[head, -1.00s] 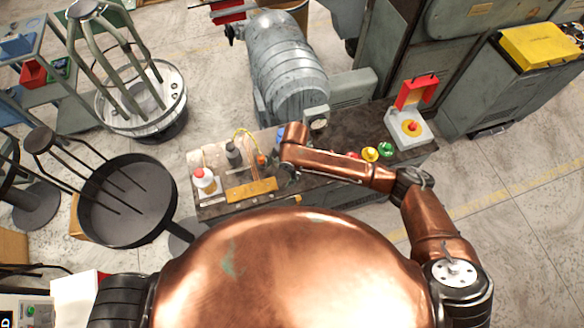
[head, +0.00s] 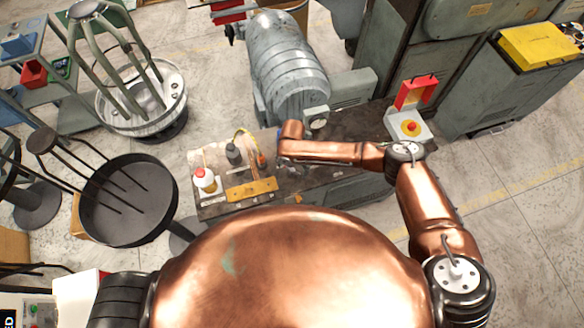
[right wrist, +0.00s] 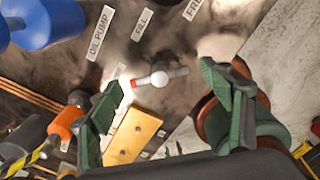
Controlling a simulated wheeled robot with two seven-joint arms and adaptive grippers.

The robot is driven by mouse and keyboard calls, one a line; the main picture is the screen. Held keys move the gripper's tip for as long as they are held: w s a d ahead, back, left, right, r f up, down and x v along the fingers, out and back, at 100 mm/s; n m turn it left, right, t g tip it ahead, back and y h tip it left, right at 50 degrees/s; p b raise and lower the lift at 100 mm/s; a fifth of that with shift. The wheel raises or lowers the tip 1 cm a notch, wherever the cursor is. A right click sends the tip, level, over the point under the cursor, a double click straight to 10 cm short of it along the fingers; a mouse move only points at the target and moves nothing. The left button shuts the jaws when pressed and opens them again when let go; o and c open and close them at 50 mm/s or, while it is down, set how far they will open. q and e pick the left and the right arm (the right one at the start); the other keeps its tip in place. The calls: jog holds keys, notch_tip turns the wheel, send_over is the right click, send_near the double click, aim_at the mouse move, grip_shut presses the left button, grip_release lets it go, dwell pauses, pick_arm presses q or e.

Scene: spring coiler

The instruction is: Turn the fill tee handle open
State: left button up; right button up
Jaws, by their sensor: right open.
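The fill tee handle (right wrist: 160,79) shows in the right wrist view as a small grey bar with a round pale hub and a red left end. It lies nearly level in the picture, below the FILL label (right wrist: 142,24). My right gripper (right wrist: 161,83) is open, with one dark green finger on each side of the handle. No contact between fingers and handle shows. In the head view my copper right arm reaches over the bench (head: 212,210) and hides the handle. My left gripper is not in view.
A yellow block (right wrist: 132,135) lies just below the handle, with an orange part (right wrist: 63,123) at left and a blue cylinder (right wrist: 45,20) at upper left. A white bottle (head: 205,181) stands at the bench's left end. A grey motor (head: 288,72) stands behind.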

jog(key=shift+f, duration=0.15)
jog(key=shift+c, duration=0.4)
jog(key=c, duration=1.1)
jog(key=shift+o, duration=0.2)
